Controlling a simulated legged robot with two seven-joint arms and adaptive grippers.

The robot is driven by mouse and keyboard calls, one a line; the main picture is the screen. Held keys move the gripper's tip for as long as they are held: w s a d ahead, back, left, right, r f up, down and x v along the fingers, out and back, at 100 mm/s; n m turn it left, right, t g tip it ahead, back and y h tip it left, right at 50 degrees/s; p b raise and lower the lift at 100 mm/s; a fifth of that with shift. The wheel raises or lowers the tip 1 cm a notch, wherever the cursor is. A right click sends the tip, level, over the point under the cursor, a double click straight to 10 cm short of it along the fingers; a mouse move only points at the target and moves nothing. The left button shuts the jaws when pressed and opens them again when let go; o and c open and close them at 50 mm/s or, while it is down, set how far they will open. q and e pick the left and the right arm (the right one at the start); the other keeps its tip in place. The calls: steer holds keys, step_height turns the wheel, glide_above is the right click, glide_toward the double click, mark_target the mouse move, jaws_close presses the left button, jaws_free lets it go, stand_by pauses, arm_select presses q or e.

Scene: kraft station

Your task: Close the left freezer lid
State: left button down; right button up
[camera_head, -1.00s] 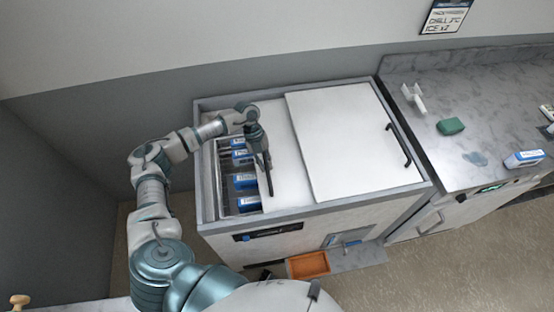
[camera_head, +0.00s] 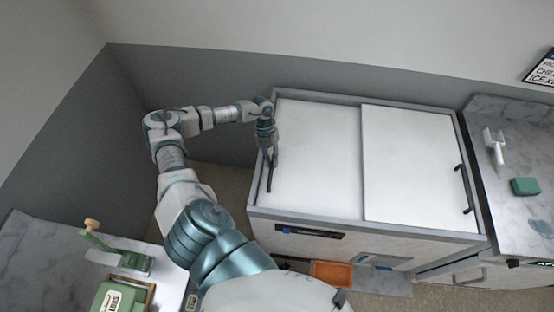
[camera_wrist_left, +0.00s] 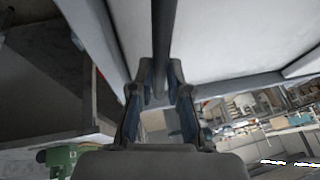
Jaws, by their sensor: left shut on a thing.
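The left freezer lid (camera_head: 316,165) is a white sliding panel on the chest freezer (camera_head: 300,226). It covers the left part of the opening, and its left edge lies by the freezer's left rim; no inside of the freezer shows. My left gripper (camera_head: 271,160) is at the dark bar handle (camera_head: 269,178) near the lid's left edge. In the left wrist view my gripper (camera_wrist_left: 160,85) is shut on this handle (camera_wrist_left: 163,40), which runs between the fingers. The right lid (camera_head: 413,165) is shut over the right part. My right gripper is not in view.
A marble counter (camera_head: 512,215) at the right holds a white scoop (camera_head: 494,148) and a green block (camera_head: 525,186). An orange tray (camera_head: 332,274) is low in front of the freezer. A counter at lower left (camera_head: 50,262) holds a green press-like device (camera_head: 118,256).

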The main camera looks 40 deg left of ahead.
arm_select(q)
steer(key=shift+s+a+f, duration=0.1)
steer(key=shift+s+a, duration=0.1)
steer(key=shift+a, duration=0.2)
steer(key=shift+d, duration=0.4)
steer(key=c, duration=1.3)
jaws_free()
steer(key=shift+o, duration=0.8)
steer(key=shift+s+a, duration=0.15)
steer(key=shift+a, duration=0.35)
steer(key=shift+w+d, duration=0.15)
steer(key=shift+w, duration=0.05)
steer(key=shift+d, duration=0.15)
steer(key=shift+d+r, duration=0.15)
steer(key=shift+r, duration=0.15)
steer(key=v, duration=1.1)
steer(key=shift+w+r, duration=0.2)
steer(key=shift+w, duration=0.1)
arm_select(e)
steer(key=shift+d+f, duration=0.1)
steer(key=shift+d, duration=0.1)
